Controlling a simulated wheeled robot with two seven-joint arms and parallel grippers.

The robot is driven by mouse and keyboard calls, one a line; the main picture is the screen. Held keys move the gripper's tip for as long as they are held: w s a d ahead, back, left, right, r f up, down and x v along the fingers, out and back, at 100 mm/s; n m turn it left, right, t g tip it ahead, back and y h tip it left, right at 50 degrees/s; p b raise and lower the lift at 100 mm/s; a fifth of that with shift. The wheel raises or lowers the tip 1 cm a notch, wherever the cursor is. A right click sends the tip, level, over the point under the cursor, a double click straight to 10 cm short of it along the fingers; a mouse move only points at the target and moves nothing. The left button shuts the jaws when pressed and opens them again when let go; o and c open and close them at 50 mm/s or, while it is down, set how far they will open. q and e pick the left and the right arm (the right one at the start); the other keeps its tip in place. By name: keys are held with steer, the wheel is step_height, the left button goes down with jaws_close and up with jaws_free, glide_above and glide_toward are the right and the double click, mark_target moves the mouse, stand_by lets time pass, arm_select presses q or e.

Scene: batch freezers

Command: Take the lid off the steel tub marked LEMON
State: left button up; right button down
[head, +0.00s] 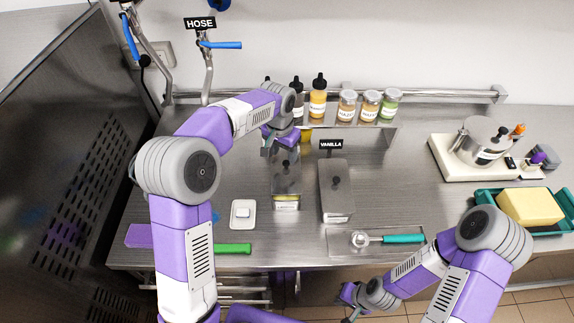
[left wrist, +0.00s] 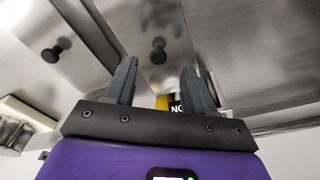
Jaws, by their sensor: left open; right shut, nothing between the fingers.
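The steel tub with the small yellow label (head: 286,203) stands mid-counter; the label is too small to read surely. Its steel lid (head: 287,185) is on, with a dark knob (head: 285,168). My left gripper (head: 272,145) is open and empty at the tub's far end, partly hidden by my arm. In the left wrist view, my left gripper's fingers (left wrist: 163,85) are apart, with a dark knob (left wrist: 158,50) beyond them, not touched. My right gripper (head: 350,305) is shut and empty low in front of the counter.
The lidded VANILLA tub (head: 336,190) stands close on the right; its knob (left wrist: 55,50) shows in the left wrist view. Bottles (head: 318,97) and jars (head: 370,106) line the back shelf. A scoop (head: 390,239) lies in front.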

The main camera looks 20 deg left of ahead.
mark_target(286, 162)
arm_select(q)
steer(key=f, duration=0.4)
steer(key=shift+w+d+f+b, duration=0.2)
steer(key=shift+w+b, duration=0.1)
steer(key=shift+w, duration=0.05)
steer(key=shift+c, duration=0.3)
jaws_close()
